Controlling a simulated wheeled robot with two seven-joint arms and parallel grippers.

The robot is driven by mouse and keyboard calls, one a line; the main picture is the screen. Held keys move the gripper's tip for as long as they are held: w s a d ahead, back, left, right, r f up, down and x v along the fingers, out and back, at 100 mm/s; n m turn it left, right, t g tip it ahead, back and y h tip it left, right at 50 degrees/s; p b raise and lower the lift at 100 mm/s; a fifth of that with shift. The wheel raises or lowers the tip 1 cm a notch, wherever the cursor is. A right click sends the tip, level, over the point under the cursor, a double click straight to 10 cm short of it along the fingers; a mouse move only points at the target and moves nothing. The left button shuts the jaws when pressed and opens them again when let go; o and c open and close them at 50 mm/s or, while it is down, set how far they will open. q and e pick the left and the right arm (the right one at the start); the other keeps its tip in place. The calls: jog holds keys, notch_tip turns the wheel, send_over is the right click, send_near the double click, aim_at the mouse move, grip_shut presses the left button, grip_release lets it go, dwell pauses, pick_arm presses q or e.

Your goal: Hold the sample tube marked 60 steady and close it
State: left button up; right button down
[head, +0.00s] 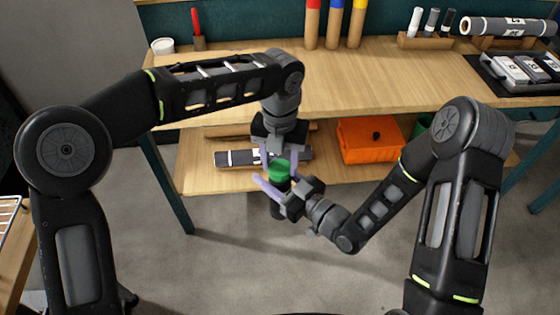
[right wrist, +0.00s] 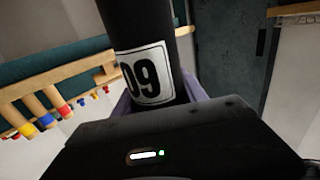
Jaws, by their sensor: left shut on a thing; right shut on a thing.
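The sample tube (head: 277,210) is dark and held roughly upright in front of the workbench. Its white label (right wrist: 147,73) shows in the right wrist view, upside down, so the 60 looks like 09. A green cap (head: 280,169) is at the tube's top end; I cannot tell how far on it sits. My left gripper (head: 279,162) comes from above, with its purple fingers shut on the green cap. My right gripper (head: 275,190) is shut around the tube's body just below the cap and hides part of it.
The lower shelf holds a dark labelled roll (head: 236,158) and an orange box (head: 368,140). Open floor surrounds the tube.

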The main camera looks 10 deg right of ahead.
pick_arm(q)
jog(key=m, duration=0.4)
jog(key=o, duration=1.3)
jog(key=shift+r, duration=2.25)
jog(key=shift+c, duration=0.4)
